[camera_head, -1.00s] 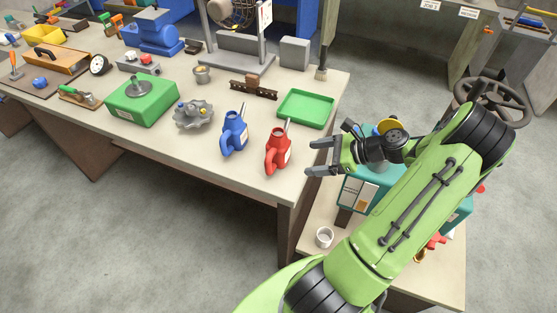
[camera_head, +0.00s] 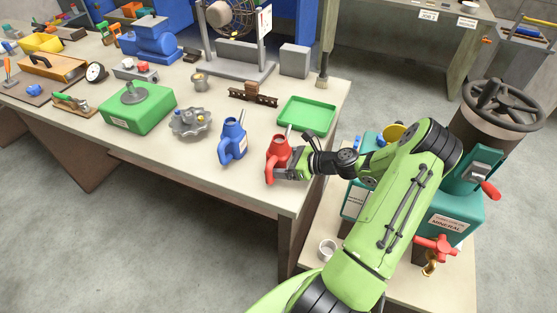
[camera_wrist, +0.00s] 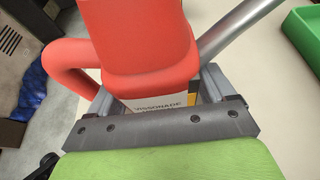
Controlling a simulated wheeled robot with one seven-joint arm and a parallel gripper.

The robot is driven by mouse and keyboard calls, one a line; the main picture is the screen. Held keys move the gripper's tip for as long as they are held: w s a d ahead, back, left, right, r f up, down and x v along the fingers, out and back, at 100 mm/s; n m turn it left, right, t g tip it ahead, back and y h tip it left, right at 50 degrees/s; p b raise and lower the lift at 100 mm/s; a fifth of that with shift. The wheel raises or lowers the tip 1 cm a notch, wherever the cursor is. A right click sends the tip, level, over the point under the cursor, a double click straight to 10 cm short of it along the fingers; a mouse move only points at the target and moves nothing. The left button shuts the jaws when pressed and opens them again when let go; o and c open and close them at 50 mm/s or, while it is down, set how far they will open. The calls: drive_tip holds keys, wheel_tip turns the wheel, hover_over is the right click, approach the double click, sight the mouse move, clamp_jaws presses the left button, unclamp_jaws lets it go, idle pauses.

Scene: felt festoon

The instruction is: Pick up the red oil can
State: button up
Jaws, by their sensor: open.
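The red oil can (camera_head: 277,152) stands upright near the front right corner of the bench, right of a blue oil can (camera_head: 233,139). My gripper (camera_head: 283,172) is open at the red can, its fingers reaching along the can's sides from the right. In the wrist view the red can (camera_wrist: 140,45) fills the space between the fingers, with its handle to the left, its metal spout to the upper right and a white label facing me. The fingertips are hidden behind the can. I cannot tell whether the fingers touch it.
A green tray (camera_head: 307,115) lies behind the red can. A grey gear-like part (camera_head: 189,122) and a green box (camera_head: 137,108) are to the left. A teal machine (camera_head: 457,212) stands on a lower table at right. The bench's front edge is close to the red can.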

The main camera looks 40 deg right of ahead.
drive_tip(key=shift+w+a, duration=0.1)
drive_tip(key=shift+w, duration=0.1)
drive_tip(key=shift+s, duration=0.1)
drive_tip(key=shift+c, duration=0.5)
drive_tip(key=c, duration=0.9)
